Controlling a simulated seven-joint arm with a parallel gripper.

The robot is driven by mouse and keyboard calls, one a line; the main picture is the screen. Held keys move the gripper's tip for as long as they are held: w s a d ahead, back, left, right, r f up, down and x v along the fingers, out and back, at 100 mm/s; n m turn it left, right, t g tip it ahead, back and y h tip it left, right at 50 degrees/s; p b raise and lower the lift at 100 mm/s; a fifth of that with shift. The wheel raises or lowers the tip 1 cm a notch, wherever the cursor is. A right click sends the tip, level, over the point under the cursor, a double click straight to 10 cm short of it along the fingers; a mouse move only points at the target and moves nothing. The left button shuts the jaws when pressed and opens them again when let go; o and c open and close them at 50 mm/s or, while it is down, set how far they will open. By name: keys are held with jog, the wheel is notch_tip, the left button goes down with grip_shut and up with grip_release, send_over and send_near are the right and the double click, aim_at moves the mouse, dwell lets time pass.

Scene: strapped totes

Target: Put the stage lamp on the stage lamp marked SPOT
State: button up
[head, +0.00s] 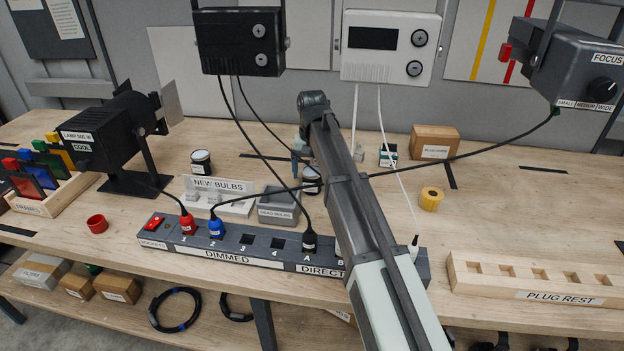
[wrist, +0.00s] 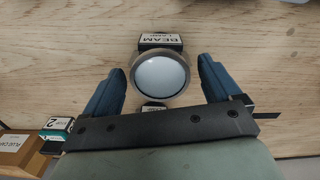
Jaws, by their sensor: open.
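A round lamp marked BEAM (wrist: 160,74), with a pale face and dark rim, stands on the wooden table between my open fingers in the wrist view. My gripper (wrist: 161,62) has one blue finger on each side of it, with a small gap at the right; contact at the left is unclear. In the head view, my gripper (head: 303,160) is partly hidden behind my arm, above a dark labelled can (head: 312,182) that seems to be this lamp. A similar can (head: 201,162) stands to the left; its label is unreadable. I cannot read SPOT anywhere.
A large black lamp (head: 120,130) marked COOL stands at left; a grey one (head: 578,68) marked FOCUS hangs at right. A socket strip (head: 270,252), the NEW BULBS tray (head: 218,206) and cables lie nearby.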

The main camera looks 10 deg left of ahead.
notch_tip(320, 180, up, 7)
jog(key=shift+f, duration=0.15)
jog(key=shift+o, duration=0.5)
jog(key=shift+r, duration=0.55)
jog(key=s+f+t, duration=0.1)
jog(key=s+d+f+n+t+y, duration=0.1)
jog(key=s+f+n+t+y, duration=0.1)
jog(key=shift+d+f, duration=0.25)
jog(key=shift+f, duration=0.05)
jog(key=n+t+y, duration=0.2)
jog(key=t+y, duration=0.2)
jog(key=t, duration=0.2)
send_near(312, 171)
jog(key=x, duration=0.8)
jog(key=f+x, duration=0.1)
jog(key=x, duration=0.4)
jog(key=shift+s+d+f, duration=0.1)
jog(key=shift+s+d, duration=0.05)
jog(key=shift+s, duration=0.2)
jog(key=shift+c, duration=0.3)
